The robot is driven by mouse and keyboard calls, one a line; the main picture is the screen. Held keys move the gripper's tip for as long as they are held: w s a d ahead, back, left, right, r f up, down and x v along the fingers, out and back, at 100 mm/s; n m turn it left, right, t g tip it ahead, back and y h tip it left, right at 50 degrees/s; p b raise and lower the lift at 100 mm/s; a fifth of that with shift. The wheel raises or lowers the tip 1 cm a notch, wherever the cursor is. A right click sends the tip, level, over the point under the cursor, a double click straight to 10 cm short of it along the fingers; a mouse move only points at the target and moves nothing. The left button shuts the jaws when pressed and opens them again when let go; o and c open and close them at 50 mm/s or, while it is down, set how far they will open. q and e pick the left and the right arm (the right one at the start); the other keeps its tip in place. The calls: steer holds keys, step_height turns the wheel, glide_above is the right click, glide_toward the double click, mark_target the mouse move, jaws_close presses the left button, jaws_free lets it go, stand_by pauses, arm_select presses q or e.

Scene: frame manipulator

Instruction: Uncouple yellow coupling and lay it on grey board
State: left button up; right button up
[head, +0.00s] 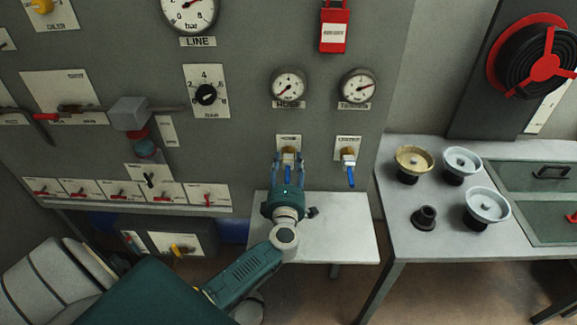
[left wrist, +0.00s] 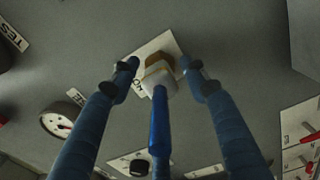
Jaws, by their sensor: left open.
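My left gripper (head: 288,165) is open at the left wall port, under the HOSE gauge. In the left wrist view, its fingers (left wrist: 163,75) stand on both sides of a fitting with a yellow-brown base (left wrist: 159,60), a pale hex body (left wrist: 158,80) and a blue lever (left wrist: 158,125). I cannot tell whether the fingers touch it. A similar brass fitting (head: 347,151) with a blue lever is on the TESTER port to the right. I cannot tell for sure which part is the yellow coupling. A light grey board (head: 345,235) lies below the ports, bare where visible.
A table (head: 390,215) at the right holds a gold flanged part (head: 413,158), two pale ones (head: 462,162) and a small black part (head: 424,217). A red tag (head: 334,28) hangs above the gauges. Levers and knobs cover the panel at left.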

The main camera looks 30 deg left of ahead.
arm_select(q)
steer(key=shift+p, duration=0.4)
stand_by(0.6)
jaws_close()
steer(key=shift+o, duration=2.1)
jaws_free()
steer(key=shift+s+d, duration=0.1)
steer(key=shift+s, duration=0.05)
steer(key=v, duration=1.1)
steer(key=shift+s+d, duration=0.25)
steer(key=shift+s, duration=0.05)
